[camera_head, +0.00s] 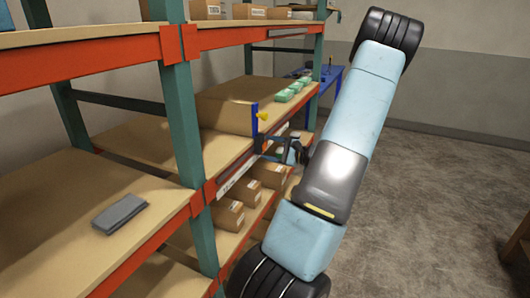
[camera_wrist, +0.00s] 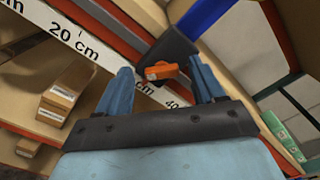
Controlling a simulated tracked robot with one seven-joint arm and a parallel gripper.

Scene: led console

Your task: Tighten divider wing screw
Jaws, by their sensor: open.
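The divider is a blue upright (camera_head: 255,120) with a dark clamp (camera_wrist: 170,52) at the shelf edge; its blue bar (camera_wrist: 205,18) shows at the top of the wrist view. An orange wing screw (camera_wrist: 160,71) sits on the front of the clamp in the wrist view. In the head view my gripper (camera_head: 292,153) is small and partly hidden by my arm.
A ruler strip (camera_wrist: 75,42) marked in cm runs along the shelf edge. Cardboard boxes (camera_head: 228,214) stand on the shelf below, and a large box (camera_head: 224,112) stands behind the divider. Green-white packs (camera_head: 290,92) lie right of it.

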